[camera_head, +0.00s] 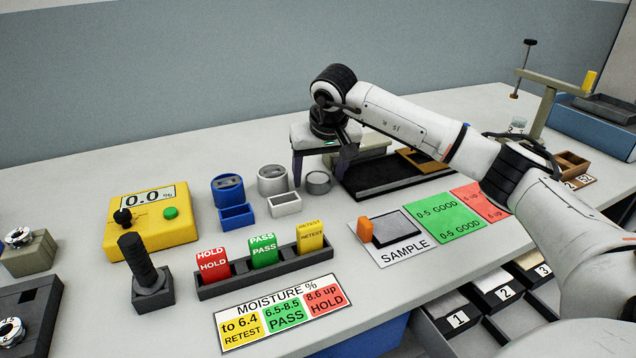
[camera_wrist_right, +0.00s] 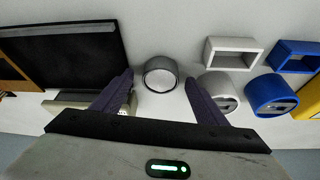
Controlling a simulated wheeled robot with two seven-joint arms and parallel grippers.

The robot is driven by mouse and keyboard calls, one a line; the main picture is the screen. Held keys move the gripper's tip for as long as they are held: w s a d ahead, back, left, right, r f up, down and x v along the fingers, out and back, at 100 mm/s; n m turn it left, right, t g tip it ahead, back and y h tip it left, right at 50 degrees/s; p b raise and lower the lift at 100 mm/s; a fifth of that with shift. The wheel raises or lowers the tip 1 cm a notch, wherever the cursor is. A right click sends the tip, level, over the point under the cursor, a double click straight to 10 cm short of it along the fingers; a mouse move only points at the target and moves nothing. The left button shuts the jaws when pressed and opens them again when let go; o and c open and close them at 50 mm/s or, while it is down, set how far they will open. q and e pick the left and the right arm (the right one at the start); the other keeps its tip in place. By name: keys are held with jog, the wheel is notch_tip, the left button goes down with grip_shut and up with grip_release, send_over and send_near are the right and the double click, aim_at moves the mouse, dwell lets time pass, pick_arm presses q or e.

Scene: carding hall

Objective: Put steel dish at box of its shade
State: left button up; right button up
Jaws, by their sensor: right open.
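The steel dish (camera_head: 318,182) is a small round grey cup on the table, right of the other containers. It also shows in the right wrist view (camera_wrist_right: 160,74), beyond and between the fingertips. My right gripper (camera_head: 321,170) is open and empty, with its dark fingers pointing down just behind the dish; contact cannot be told. A pale grey box (camera_head: 285,205) and a blue box (camera_head: 237,217) stand left of the dish. Behind them are a pale grey round container (camera_head: 272,179) and a blue one (camera_head: 228,189). My left gripper is not in view.
A black tray (camera_head: 390,180) lies right of the dish. A rack of red, green and yellow tags (camera_head: 260,272) and a sample card (camera_head: 398,250) lie in front. A yellow meter (camera_head: 153,225) stands left. Bare tabletop lies between the dish and the rack.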

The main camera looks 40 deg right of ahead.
jog(key=shift+r, duration=0.15)
jog(key=c, duration=1.3)
